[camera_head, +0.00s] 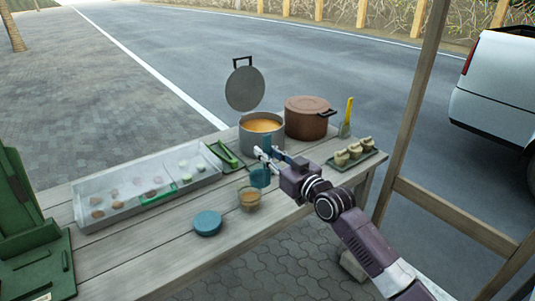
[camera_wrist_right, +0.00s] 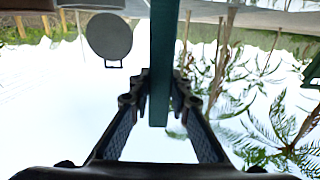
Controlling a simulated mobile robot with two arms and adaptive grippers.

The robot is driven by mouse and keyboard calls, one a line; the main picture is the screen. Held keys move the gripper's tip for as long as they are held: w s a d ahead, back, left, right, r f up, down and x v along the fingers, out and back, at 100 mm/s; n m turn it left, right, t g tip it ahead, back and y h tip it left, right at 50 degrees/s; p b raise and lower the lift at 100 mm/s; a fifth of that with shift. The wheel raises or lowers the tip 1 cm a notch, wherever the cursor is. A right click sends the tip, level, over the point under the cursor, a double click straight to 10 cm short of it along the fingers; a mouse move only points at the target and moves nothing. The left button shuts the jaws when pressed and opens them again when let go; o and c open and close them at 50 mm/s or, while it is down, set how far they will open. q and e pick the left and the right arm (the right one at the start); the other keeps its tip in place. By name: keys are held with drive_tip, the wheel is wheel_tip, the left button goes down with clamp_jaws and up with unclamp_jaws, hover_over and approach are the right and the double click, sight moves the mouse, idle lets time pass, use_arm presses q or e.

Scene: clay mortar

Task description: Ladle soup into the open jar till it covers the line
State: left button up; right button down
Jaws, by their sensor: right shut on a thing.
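The open jar (camera_head: 249,199) is small and clear with tan-orange content, standing near the table's front edge. Its fill line is too small to make out. A teal ladle (camera_head: 260,178) hangs just above and slightly right of the jar; what is in its bowl is hidden. My right gripper (camera_head: 272,155) is shut on the ladle's handle, which shows as a teal bar (camera_wrist_right: 161,65) between the fingers (camera_wrist_right: 158,100) in the wrist view. The soup pot (camera_head: 262,140) stands behind, full of orange soup, with its grey lid (camera_head: 245,89) raised upright. My left gripper is not in view.
A blue round lid (camera_head: 207,223) lies left of the jar. A brown lidded pot (camera_head: 306,118) stands right of the soup pot. A long clear-walled case (camera_head: 92,187) and green tongs (camera_head: 224,153) are at left.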

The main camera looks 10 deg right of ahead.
sight(268, 138)
drive_tip(key=shift+r, duration=0.2)
wheel_tip(268, 138, up, 5)
drive_tip(key=p, duration=0.4)
drive_tip(key=shift+f, duration=0.15)
idle(1.2)
